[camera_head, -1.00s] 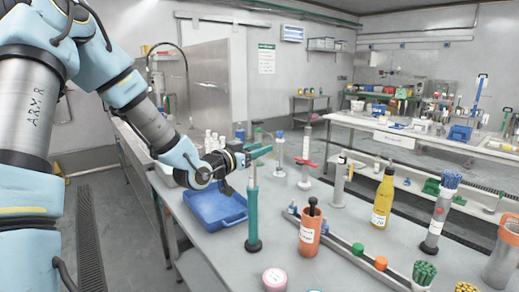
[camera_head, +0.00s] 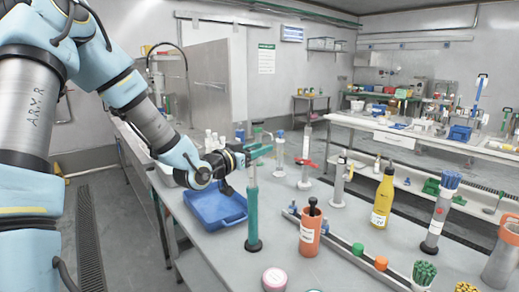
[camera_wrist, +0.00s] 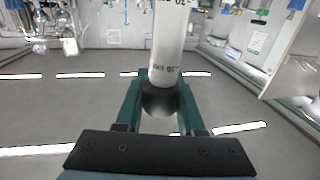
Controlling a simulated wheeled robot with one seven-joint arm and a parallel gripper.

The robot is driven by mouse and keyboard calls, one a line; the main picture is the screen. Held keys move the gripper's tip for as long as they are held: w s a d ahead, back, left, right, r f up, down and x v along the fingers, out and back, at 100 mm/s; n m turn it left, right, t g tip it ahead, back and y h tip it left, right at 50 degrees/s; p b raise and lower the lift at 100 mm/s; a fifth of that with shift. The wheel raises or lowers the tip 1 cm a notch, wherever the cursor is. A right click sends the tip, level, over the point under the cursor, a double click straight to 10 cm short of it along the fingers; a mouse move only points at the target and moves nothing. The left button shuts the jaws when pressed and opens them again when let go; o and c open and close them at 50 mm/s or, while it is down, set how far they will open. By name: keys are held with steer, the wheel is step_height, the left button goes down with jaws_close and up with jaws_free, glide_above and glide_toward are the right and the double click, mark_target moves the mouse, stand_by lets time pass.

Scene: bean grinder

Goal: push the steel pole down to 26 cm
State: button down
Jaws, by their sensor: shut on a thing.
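The steel pole (camera_head: 253,176) stands upright out of a teal tube (camera_head: 253,215) with a dark round base on the bench. In the wrist view the pale pole (camera_wrist: 168,40) fills the upper middle and carries printed marks that I cannot fully read. A dark rounded piece (camera_wrist: 160,101) sits at its near end. My gripper (camera_head: 259,150) is at the top of the pole. In the wrist view its teal fingers stand on both sides of the dark piece, shut on the pole's end. The pole's very top is hidden by the fingers in the head view.
A blue tray (camera_head: 215,207) lies just left of the tube. An orange container (camera_head: 310,236), a yellow bottle (camera_head: 383,200) and a pink-lidded jar (camera_head: 275,280) stand to the right and front. A red-flanged stand (camera_head: 306,160) is behind. Clear bench surrounds the tube's base.

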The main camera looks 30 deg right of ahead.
step_height(320, 180, down, 9)
steer(key=b, duration=0.8)
steer(key=shift+r, duration=0.2)
steer(key=c, duration=0.5)
jaws_free()
steer(key=b+v, duration=0.2)
steer(key=v, duration=0.9)
